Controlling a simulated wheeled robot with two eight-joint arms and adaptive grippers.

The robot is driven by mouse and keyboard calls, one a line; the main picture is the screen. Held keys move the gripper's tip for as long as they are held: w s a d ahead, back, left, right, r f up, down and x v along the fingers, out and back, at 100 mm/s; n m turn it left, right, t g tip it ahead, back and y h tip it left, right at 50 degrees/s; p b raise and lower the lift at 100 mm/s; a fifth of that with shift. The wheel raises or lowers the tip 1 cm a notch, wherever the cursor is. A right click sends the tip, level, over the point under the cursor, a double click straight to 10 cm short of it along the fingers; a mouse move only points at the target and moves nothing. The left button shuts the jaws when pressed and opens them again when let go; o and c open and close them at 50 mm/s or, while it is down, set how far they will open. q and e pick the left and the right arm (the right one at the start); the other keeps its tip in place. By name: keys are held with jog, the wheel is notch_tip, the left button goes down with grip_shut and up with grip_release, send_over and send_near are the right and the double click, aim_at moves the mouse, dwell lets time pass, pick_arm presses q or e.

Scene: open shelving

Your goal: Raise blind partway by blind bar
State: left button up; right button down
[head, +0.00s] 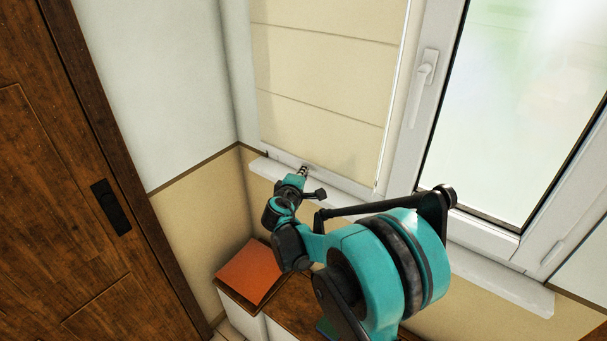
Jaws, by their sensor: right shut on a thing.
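The cream blind (322,85) hangs over the left window pane and reaches almost down to the sill. Its blind bar (335,186) is the pale strip along the bottom edge. My right gripper (304,170) is at the left part of this bar, shut on it. The fingertips are small in view, and the gripper hides the bit of bar behind it. My left gripper is not in view.
A white window sill (490,279) runs below the blind. The uncovered right window has a white handle (424,73) on its frame. An orange item (250,271) lies on a low cabinet beneath. A brown wooden door (60,170) stands at left.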

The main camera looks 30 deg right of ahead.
notch_tip(320, 180, up, 66)
jog(key=p, duration=4.2)
jog(key=c, duration=2)
grip_release()
jog(key=v, duration=1.2)
jog(key=shift+s, duration=0.1)
